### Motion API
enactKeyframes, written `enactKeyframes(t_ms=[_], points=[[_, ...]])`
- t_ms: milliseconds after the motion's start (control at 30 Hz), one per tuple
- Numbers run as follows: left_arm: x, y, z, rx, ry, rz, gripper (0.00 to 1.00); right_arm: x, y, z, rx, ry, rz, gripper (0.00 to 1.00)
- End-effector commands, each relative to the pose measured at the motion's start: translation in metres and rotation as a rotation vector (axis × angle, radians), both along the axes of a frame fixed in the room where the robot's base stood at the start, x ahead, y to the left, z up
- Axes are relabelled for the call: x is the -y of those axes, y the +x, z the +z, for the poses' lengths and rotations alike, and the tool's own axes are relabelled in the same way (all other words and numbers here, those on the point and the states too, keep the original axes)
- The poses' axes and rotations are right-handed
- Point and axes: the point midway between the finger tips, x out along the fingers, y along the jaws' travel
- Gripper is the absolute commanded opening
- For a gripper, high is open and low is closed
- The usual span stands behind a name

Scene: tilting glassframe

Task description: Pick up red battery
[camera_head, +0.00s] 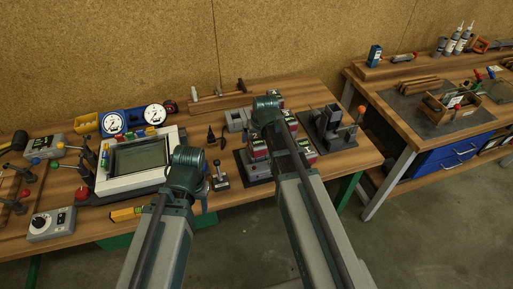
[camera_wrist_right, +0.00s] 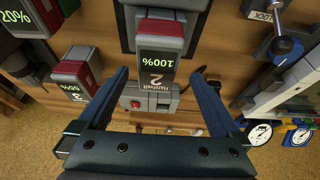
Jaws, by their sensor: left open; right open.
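Several batteries with red end blocks and dark percent displays stand in the right wrist view. One battery (camera_wrist_right: 160,62) reads 100% and is marked 2; it lies in line with the gap of my right gripper (camera_wrist_right: 161,76). That gripper is open and empty, its two blue fingers apart on either side. A third (camera_wrist_right: 22,14), reading 20%, is cut off at the upper left. In the head view, red-and-dark batteries (camera_head: 257,149) show beside my right arm, which hides that gripper. My left gripper (camera_head: 202,200) is mostly hidden behind its wrist.
A framed screen (camera_head: 137,157) and a gauge unit (camera_head: 133,119) occupy the bench's left part. A joystick (camera_head: 220,180) stands between my arms. A dark holder (camera_head: 329,128) stands right of the batteries. A second bench (camera_head: 395,118) is at the right.

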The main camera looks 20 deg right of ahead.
Motion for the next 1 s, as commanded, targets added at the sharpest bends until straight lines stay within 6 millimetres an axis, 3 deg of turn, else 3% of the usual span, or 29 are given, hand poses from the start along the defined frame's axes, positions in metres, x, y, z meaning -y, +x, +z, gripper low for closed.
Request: enactKeyframes(t_ms=[33, 267, 1000], points=[[0.0, 0.0, -0.012, 0.0, 0.0, 0.0, 0.5, 0.001, 0.004, -0.012, 0.0, 0.0, -0.001, 1.0], [0.0, 0.0, -0.037, 0.0, 0.0, 0.001, 0.5, 0.003, 0.014, -0.037, 0.0, 0.0, 0.0, 1.0], [0.0, 0.0, -0.04, 0.0, 0.0, 0.001, 0.5, 0.003, 0.015, -0.041, 0.0, 0.0, 0.0, 1.0]])
